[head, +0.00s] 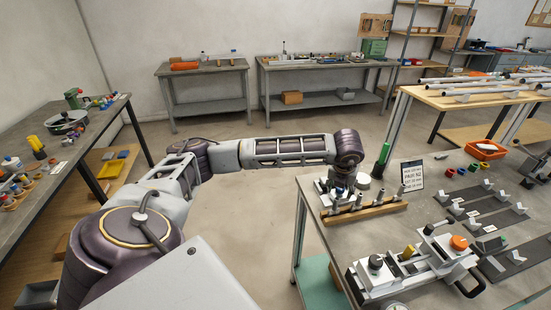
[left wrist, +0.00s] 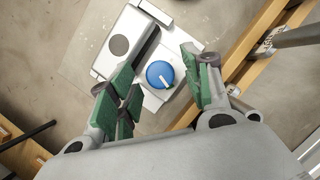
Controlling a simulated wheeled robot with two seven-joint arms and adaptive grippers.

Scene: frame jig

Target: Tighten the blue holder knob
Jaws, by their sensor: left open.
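The blue knob (left wrist: 158,72) is round, with a white pointer mark, and sits on a white holder (left wrist: 122,22). My left gripper (left wrist: 168,50) is open, its green-padded fingers spread on either side of the knob in the left wrist view, with nothing held. I cannot tell how far above the knob the fingers are. The right gripper is not in view.
A wooden rack (head: 370,211) with upright metal pegs stands close beside the left gripper. A green cylinder (head: 381,160) and a printed sign (head: 411,175) stand behind it. A clamp jig (head: 410,265) with an orange knob (head: 459,243) occupies the bench front.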

